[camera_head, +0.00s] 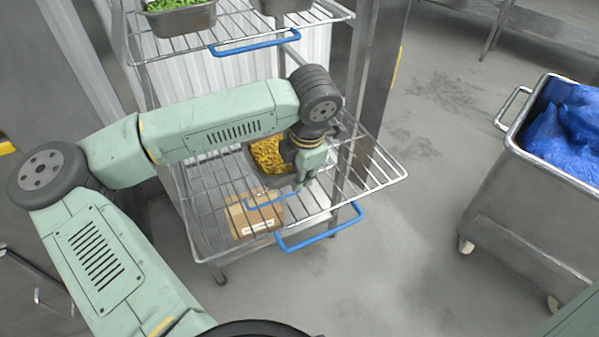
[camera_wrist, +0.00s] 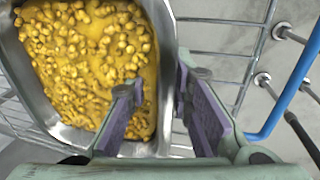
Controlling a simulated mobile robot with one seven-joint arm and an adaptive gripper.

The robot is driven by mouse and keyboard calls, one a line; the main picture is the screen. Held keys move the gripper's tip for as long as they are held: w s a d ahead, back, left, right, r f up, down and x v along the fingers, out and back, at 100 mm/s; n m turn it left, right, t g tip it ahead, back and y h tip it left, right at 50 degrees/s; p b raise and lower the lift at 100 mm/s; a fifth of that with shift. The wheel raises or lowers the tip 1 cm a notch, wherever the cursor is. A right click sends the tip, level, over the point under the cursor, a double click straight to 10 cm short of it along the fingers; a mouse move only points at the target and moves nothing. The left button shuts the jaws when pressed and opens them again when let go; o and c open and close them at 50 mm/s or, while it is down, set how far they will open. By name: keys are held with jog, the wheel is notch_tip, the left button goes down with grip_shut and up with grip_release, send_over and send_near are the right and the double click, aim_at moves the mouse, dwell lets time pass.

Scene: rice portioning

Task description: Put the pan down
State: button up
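The pan (camera_head: 262,177) is a metal tray filled with yellow chunky food. It sits on the pulled-out wire shelf (camera_head: 208,212) in the head view, partly hidden by my arm. In the wrist view the pan (camera_wrist: 166,50) fills the upper left. My gripper (camera_head: 306,178) is at the pan's right side. In the wrist view my gripper (camera_wrist: 157,88) has its two fingers spread, one over the food inside the pan and one outside its wall.
A cardboard box (camera_head: 243,218) lies below the wire shelf. A blue shelf handle (camera_head: 320,228) is at the front. An upper shelf (camera_head: 175,46) holds a pan of green food (camera_head: 180,17). A metal bin with blue bags (camera_head: 570,125) stands right; the floor between is clear.

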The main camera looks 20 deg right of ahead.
dwell(0.3)
jog(key=shift+r+p, duration=0.25)
jog(key=shift+p, duration=0.05)
jog(key=b+v, duration=0.2)
jog(key=v, duration=1)
jog(key=shift+d, duration=0.1)
